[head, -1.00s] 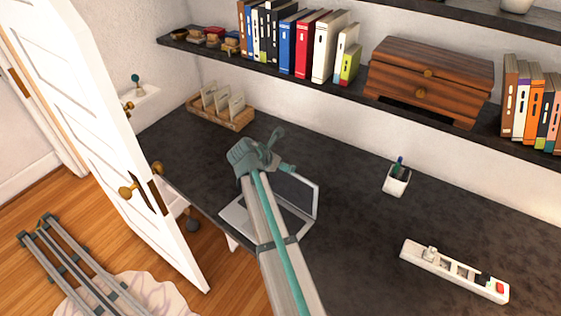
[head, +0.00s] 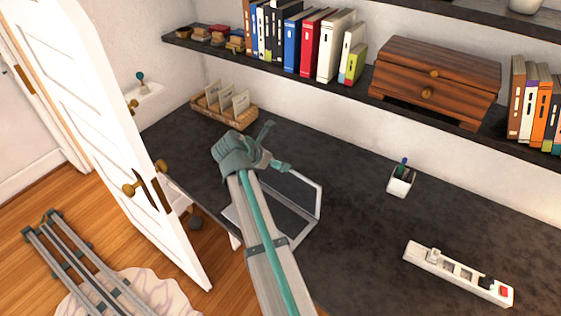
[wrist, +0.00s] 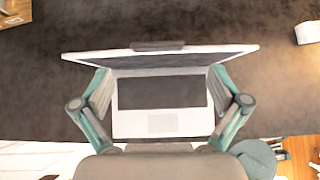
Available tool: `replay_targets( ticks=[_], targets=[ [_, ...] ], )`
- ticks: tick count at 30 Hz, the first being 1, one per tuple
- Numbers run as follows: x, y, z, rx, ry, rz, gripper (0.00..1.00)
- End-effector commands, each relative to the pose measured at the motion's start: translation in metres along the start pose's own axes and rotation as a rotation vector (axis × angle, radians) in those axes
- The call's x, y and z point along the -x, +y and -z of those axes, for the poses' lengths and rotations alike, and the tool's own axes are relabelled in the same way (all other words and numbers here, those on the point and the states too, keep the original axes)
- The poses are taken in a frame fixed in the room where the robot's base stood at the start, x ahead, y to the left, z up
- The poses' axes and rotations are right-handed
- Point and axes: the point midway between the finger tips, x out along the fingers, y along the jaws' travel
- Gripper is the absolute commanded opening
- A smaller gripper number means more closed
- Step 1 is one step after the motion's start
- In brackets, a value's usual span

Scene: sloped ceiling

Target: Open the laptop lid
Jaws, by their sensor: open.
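The laptop (head: 311,232) is on the dark desk with its lid (head: 320,203) raised. My arm covers much of its middle in the head view. In the wrist view the lid (wrist: 205,55) is a foreshortened band beyond the keyboard base (wrist: 199,120), which shows a dark keyboard and a pale touchpad. My gripper (head: 279,148) is above the laptop, its fingers spread wide. In the wrist view my gripper (wrist: 160,80) has one finger on each side of the laptop picture, with nothing held between them. Whether a finger touches the lid cannot be told.
A wooden file holder (head: 226,112) is at the desk's back left. A pen cup (head: 401,182) and a power strip (head: 458,274) are to the right. A shelf (head: 290,72) with books overhangs the back. A white door (head: 120,150) stands near the left.

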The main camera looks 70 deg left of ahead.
Motion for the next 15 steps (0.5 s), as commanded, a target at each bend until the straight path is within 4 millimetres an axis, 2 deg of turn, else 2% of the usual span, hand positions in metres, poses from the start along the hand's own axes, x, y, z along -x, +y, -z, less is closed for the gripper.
replay_targets(
  ticks=[1,6,15],
  targets=[
    [0.010,-0.001,0.000,0.000,-0.001,-0.002,0.98],
    [0.033,-0.001,0.001,0.000,0.000,-0.001,0.98],
    [0.044,-0.001,0.001,0.000,0.001,0.002,0.98]
  ],
)
